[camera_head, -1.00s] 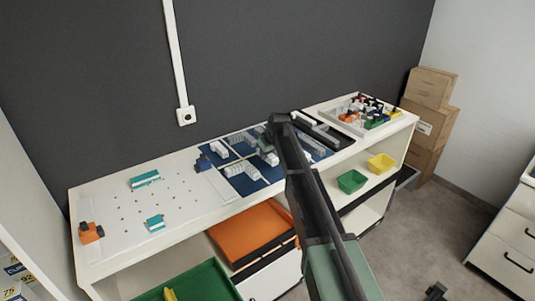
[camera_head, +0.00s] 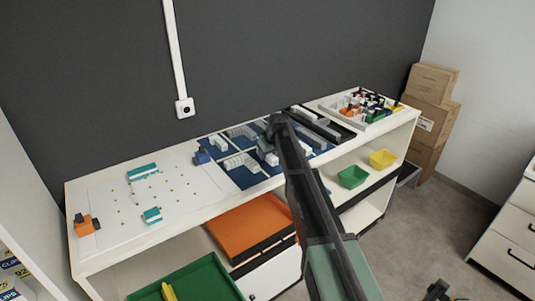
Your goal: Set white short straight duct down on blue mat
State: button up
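The blue mat (camera_head: 248,179) lies on the shelf top, split into sections by light lines. Several white and grey duct pieces (camera_head: 241,163) stand on it in rows. My arm reaches over the mat's right part, and its end (camera_head: 277,127) is above the mat. The gripper's fingers are hidden behind my arm, so I cannot see whether it is open or holds a piece. I cannot single out the white short straight duct among the pale pieces.
A black tray (camera_head: 338,133) with long grey pieces is right of the mat. A white tray (camera_head: 345,112) of coloured parts stands further right. A white board (camera_head: 105,200) with teal and orange pieces lies left. Green (camera_head: 352,177) and yellow bins (camera_head: 382,159) sit below.

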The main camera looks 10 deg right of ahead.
jog(key=shift+o, duration=0.9)
jog(key=p+v, duration=1)
jog(key=shift+r, duration=0.4)
jog(key=s+a+m+g+h, duration=0.1)
jog(key=s+m+g, duration=0.1)
jog(key=s, duration=1.7)
jog(key=s+a+f+m+g, duration=0.1)
jog(key=s+m+g, duration=0.1)
jog(key=s, duration=1.7)
jog(key=shift+a+f+m+h, duration=0.15)
jog(key=shift+a+m+h, duration=0.25)
